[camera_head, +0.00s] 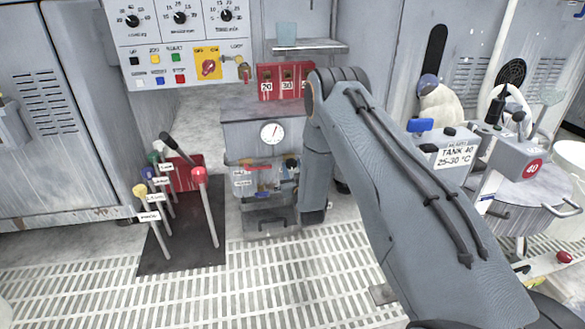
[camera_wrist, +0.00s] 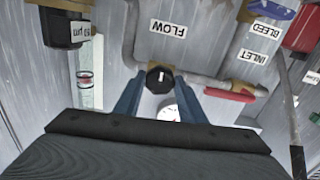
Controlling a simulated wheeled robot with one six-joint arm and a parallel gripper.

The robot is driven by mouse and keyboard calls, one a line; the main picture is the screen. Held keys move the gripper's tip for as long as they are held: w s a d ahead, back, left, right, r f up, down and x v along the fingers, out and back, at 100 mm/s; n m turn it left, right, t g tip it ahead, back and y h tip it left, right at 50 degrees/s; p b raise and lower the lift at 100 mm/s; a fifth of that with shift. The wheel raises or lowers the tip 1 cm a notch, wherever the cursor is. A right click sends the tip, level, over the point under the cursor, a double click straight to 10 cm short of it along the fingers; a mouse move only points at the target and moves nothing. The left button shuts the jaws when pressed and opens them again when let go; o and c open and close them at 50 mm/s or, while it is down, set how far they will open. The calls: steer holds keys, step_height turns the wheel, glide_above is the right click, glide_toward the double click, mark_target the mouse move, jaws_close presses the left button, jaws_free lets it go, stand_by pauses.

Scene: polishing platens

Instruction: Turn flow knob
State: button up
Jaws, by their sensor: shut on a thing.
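The flow knob (camera_wrist: 160,77) is a dark, roughly round knob with a light mark on its face. It sits on a grey wall or panel in the wrist view, below an upside-down FLOW label (camera_wrist: 168,28). My gripper (camera_wrist: 161,84) has its two blue-grey fingers on either side of the knob and is shut on it. A white dial gauge (camera_wrist: 171,113) shows between the fingers, partly hidden by my gripper.
A pipe runs beside the knob to a red handle (camera_wrist: 229,94) near the INLET label (camera_wrist: 257,58). A red box (camera_wrist: 302,28) is at upper right.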

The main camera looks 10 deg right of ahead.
steer(key=o, duration=1)
steer(key=shift+o, duration=0.2)
steer(key=s+p, duration=0.3)
steer(key=s, duration=0.5)
steer(key=shift+p, duration=0.3)
